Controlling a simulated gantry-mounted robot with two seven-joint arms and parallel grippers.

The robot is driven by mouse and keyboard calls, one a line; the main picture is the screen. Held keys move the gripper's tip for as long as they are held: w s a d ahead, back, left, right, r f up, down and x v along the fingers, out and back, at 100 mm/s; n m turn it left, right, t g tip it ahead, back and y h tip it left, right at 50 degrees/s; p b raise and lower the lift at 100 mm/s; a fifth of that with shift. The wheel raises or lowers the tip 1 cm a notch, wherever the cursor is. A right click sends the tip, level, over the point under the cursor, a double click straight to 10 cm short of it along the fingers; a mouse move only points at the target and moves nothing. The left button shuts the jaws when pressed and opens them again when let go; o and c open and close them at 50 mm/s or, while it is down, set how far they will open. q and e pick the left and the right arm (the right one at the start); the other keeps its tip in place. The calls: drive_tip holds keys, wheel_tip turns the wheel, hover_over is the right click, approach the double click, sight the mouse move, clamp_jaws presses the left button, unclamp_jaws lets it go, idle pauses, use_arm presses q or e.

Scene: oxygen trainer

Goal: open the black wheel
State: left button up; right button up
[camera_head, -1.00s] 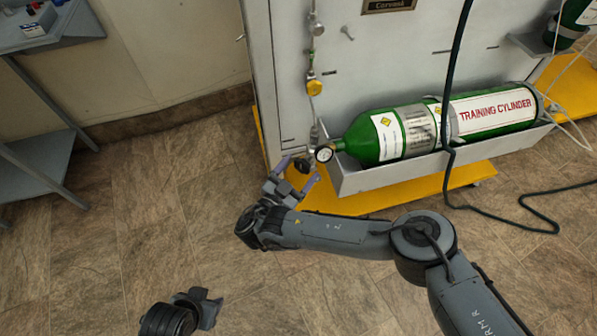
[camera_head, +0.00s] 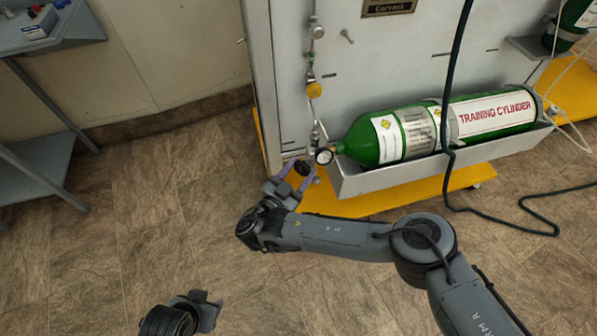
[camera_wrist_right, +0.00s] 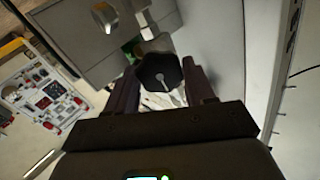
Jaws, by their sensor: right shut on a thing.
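The black wheel (camera_wrist_right: 160,77) is a small lobed knob on the valve by the cylinder's neck. It also shows in the head view (camera_head: 303,168), left of the round gauge (camera_head: 324,156). My right gripper (camera_head: 297,172) reaches it from below, with its purple-grey fingers on either side of the wheel. In the right wrist view the wheel sits between the two fingertips (camera_wrist_right: 163,84), and the gripper is shut on it. My left gripper (camera_head: 203,300) is at the bottom of the head view, far from the wheel; its jaw opening is unclear.
The green training cylinder (camera_head: 478,115) lies in a grey tray (camera_head: 400,178) on the cabinet's front. A yellow base (camera_head: 365,203) juts out below. A black cable (camera_head: 447,120) hangs in front of the cylinder. The floor at left is clear up to a grey cart (camera_head: 40,160).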

drive_tip(key=n+p, duration=0.1)
drive_tip(key=n, duration=0.3)
drive_tip(key=shift+p, duration=0.35)
drive_tip(key=n+p, duration=0.1)
drive_tip(key=n, duration=0.3)
drive_tip(key=shift+n+p, duration=0.35)
drive_tip(key=shift+n, duration=0.05)
drive_tip(key=n+p, duration=0.2)
drive_tip(key=n, duration=0.3)
drive_tip(key=shift+n, duration=0.3)
drive_tip(key=n+p, duration=0.1)
drive_tip(key=n, duration=0.3)
drive_tip(key=shift+n, duration=0.3)
drive_tip(key=n+p, duration=0.1)
drive_tip(key=n, duration=0.2)
drive_tip(key=shift+n, duration=0.3)
drive_tip(key=n, duration=0.4)
drive_tip(key=shift+f+p, duration=0.1)
drive_tip(key=shift+p, duration=0.2)
drive_tip(key=n, duration=0.5)
drive_tip(key=shift+n, duration=1.9)
drive_tip(key=shift+f, duration=0.1)
